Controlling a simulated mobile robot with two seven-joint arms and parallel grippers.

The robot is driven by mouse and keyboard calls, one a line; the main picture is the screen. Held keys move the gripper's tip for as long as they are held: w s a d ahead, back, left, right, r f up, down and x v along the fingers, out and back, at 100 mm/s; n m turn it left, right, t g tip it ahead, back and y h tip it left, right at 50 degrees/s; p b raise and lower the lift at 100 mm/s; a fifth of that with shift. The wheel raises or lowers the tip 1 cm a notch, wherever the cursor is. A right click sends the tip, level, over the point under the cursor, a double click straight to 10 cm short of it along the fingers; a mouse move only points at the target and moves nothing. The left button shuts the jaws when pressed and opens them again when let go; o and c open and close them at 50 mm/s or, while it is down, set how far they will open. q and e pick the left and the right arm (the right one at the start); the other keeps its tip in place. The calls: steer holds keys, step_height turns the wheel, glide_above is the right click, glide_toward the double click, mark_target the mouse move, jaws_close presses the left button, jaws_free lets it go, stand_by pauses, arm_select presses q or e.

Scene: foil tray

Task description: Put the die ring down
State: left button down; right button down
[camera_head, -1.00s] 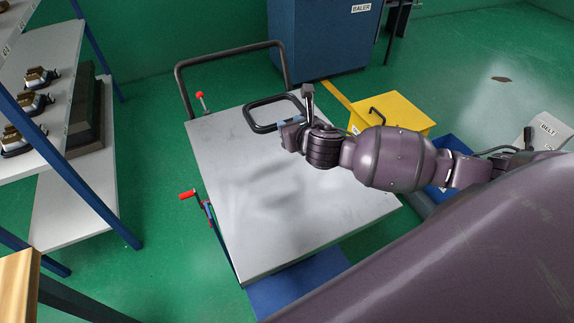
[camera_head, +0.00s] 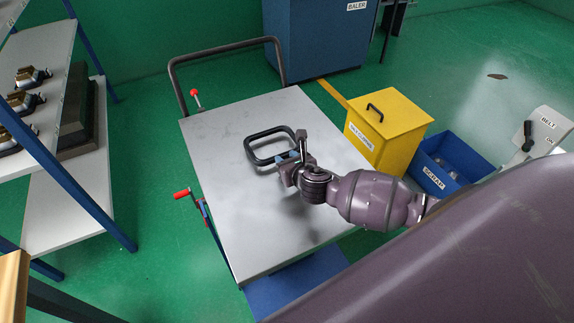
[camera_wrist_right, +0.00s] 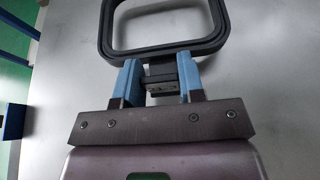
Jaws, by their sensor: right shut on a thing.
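The die ring (camera_head: 249,150) is a dark, rounded square frame. My right gripper (camera_head: 287,158) is shut on it at its near right side, over the grey top of the lift cart (camera_head: 215,215). In the right wrist view the die ring (camera_wrist_right: 104,38) extends ahead of the blue fingertips of the right gripper (camera_wrist_right: 160,80), which are closed on a small dark block at its near side. I cannot tell whether the ring touches the cart top. My left gripper is not in view.
The cart has a dark push handle (camera_head: 225,47) at the back and red-knobbed levers at its left. A yellow bin (camera_head: 385,150) and a blue scrap bin (camera_head: 427,173) stand to the right. Shelves (camera_head: 70,210) stand at the left. The cart's near half is clear.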

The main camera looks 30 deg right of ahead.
steer(key=shift+f, duration=0.85)
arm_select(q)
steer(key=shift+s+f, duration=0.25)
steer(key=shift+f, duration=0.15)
arm_select(e)
steer(key=c, duration=0.7)
jaws_free()
steer(key=shift+c, duration=0.2)
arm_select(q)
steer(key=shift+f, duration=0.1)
